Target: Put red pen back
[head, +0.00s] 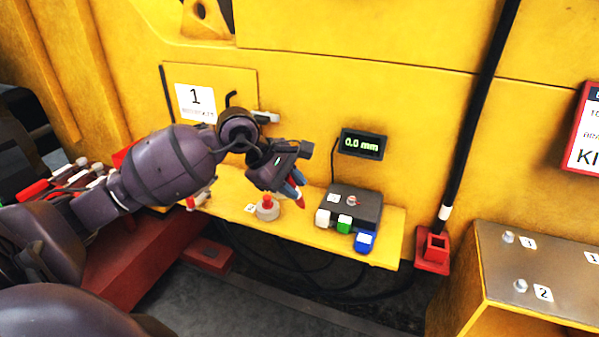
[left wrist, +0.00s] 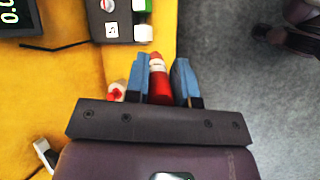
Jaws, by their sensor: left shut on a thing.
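My left gripper (head: 294,183) is shut on the red pen (head: 300,202), above the yellow ledge. The pen points down between the blue fingertips, and most of its body is hidden. In the left wrist view, the red pen (left wrist: 158,78) with a white band shows between the fingers of the left gripper (left wrist: 160,80). A round grey piece with a red top (head: 268,208) stands on the ledge, left of the pen in the head view; I cannot tell whether it is a holder. My right gripper is not in view.
A dark box (head: 355,205) with white, green and blue blocks in front sits on the yellow ledge (head: 390,250), below a display (head: 362,144) reading 0.0 mm. A red square socket (head: 433,252) stands right of the ledge. A grey-topped table (head: 560,275) is at right.

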